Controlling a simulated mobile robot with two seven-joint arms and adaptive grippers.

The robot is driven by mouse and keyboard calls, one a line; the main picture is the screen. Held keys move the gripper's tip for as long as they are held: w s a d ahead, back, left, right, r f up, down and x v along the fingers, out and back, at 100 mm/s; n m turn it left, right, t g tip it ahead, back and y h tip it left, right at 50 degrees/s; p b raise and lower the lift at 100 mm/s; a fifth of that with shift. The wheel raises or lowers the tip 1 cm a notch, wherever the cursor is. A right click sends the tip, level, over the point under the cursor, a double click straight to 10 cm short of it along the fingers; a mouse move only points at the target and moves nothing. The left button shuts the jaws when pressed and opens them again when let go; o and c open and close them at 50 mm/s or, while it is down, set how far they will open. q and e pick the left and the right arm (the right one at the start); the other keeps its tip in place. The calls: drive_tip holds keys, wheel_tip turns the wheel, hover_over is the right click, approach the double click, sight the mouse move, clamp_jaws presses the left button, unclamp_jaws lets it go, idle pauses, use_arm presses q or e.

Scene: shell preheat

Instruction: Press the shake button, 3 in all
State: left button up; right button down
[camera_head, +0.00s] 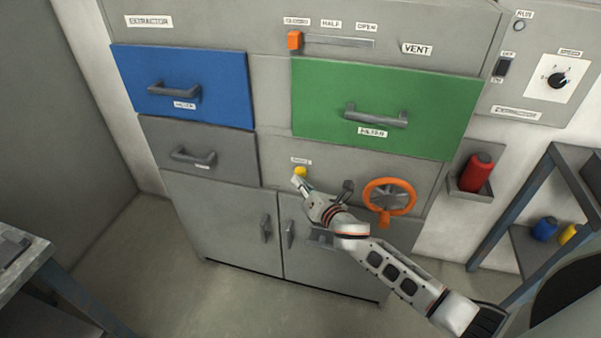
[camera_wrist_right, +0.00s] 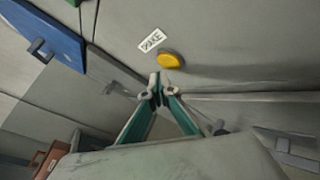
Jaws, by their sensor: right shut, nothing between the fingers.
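The yellow shake button (camera_head: 300,171) sits on the grey extractor front, under a small white label (camera_head: 301,161). In the right wrist view the button (camera_wrist_right: 171,60) is a round yellow knob, and its label (camera_wrist_right: 152,40) is partly readable, ending in "KE". My right gripper (camera_head: 298,180) is shut and empty, with its tips just below the button. In the right wrist view the shut fingertips (camera_wrist_right: 156,88) point toward the panel a little below the button, and a small gap shows between them in the picture. I cannot tell whether they touch the panel. My left gripper is not in view.
An orange handwheel (camera_head: 390,196) is right of the button, near my right forearm. A blue drawer (camera_head: 215,85) and a green drawer (camera_head: 430,110) with handles are above. A red canister (camera_head: 477,172) sits in a wall holder. A dark shelf (camera_head: 525,240) stands at right.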

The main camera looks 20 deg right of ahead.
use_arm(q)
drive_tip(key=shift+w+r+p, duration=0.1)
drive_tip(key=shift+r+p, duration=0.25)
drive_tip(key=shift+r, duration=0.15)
use_arm(e)
drive_tip(key=s+a, duration=0.1)
drive_tip(key=s, duration=0.1)
drive_tip(key=s+a, duration=0.1)
drive_tip(key=s, duration=0.1)
drive_tip(key=shift+a, duration=0.35)
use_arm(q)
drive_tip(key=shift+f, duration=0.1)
use_arm(e)
drive_tip(key=shift+f, duration=0.1)
idle(1.2)
